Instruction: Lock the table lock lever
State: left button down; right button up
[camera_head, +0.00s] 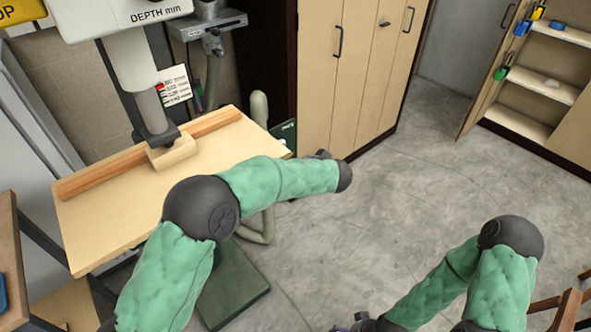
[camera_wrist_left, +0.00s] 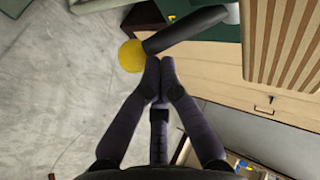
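The lock lever shows in the left wrist view as a dark tapered handle (camera_wrist_left: 190,30) with a yellow knob (camera_wrist_left: 131,56) at its left end. My left gripper (camera_wrist_left: 160,62) has its two dark fingers drawn together, tips nearly touching. The tips lie just below the handle in the picture, right of the knob; I cannot tell whether they touch it. In the head view only a dark bit of my left gripper (camera_head: 321,155) shows past the wrist, and the lever cannot be made out. My right gripper (camera_head: 366,323) is partly visible at the bottom edge, low and away from the table.
The tilted wooden drill table (camera_head: 110,222) carries a fence (camera_head: 150,156) and a block (camera_head: 174,152) under the drill spindle. A green base (camera_head: 235,287) stands below. Wooden cabinets (camera_head: 360,70) stand behind, with open shelves (camera_head: 540,85) at right. Grey floor (camera_head: 420,200) between is clear.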

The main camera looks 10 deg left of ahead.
pick_arm(q)
jog(key=shift+f+b, duration=0.4)
jog(key=shift+b, duration=0.05)
jog(key=shift+a, duration=0.1)
pick_arm(e)
jog(key=shift+a+f, duration=0.55)
jog(key=shift+f, duration=0.05)
pick_arm(q)
jog(key=shift+f, duration=0.2)
jog(key=w+d+p+v, duration=0.1)
jog(key=p+v, duration=0.3)
jog(key=v, duration=1)
jog(key=shift+d, duration=0.3)
pick_arm(e)
jog(key=shift+s+d+r, duration=0.25)
jog(key=shift+d+r, duration=0.1)
jog(key=shift+r, duration=0.35)
jog(key=shift+s+d+r, duration=0.25)
jog(key=shift+d+r, duration=0.1)
jog(key=shift+r, duration=0.3)
jog(key=shift+s+d+r, duration=0.25)
jog(key=shift+d+r, duration=0.1)
jog(key=shift+r, duration=0.35)
pick_arm(q)
jog(key=shift+f, duration=0.1)
